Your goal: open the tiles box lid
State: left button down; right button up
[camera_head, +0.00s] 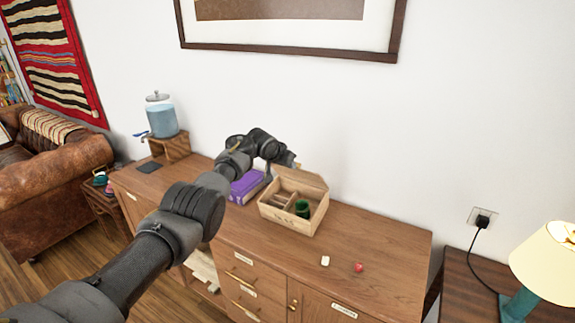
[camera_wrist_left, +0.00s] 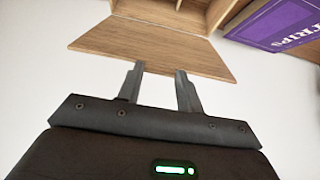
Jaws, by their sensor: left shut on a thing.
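The wooden tiles box (camera_head: 285,217) stands on the brown cabinet with its lid (camera_head: 302,177) raised at the back, so the compartments and a dark green round item (camera_head: 302,208) inside show. My left gripper (camera_head: 292,164) is at the lid's upper edge in the head view; its fingertips are hard to make out there. The box (camera_wrist_left: 185,8) shows beyond the lid. My right gripper is in neither view.
A purple book (camera_head: 245,186) lies left of the box, partly behind my left arm. A white piece (camera_head: 325,261) and a red piece (camera_head: 359,267) lie on the cabinet (camera_head: 385,250) in front. A water dispenser (camera_head: 161,117) stands far left.

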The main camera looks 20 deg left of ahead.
pick_arm(q)
jog(key=shift+d, duration=0.1)
dwell(0.7)
jog(key=c, duration=0.9)
grip_release()
jog(key=shift+s+r, duration=0.1)
jog(key=shift+b+v, duration=0.45)
jog(key=shift+v, duration=4.9)
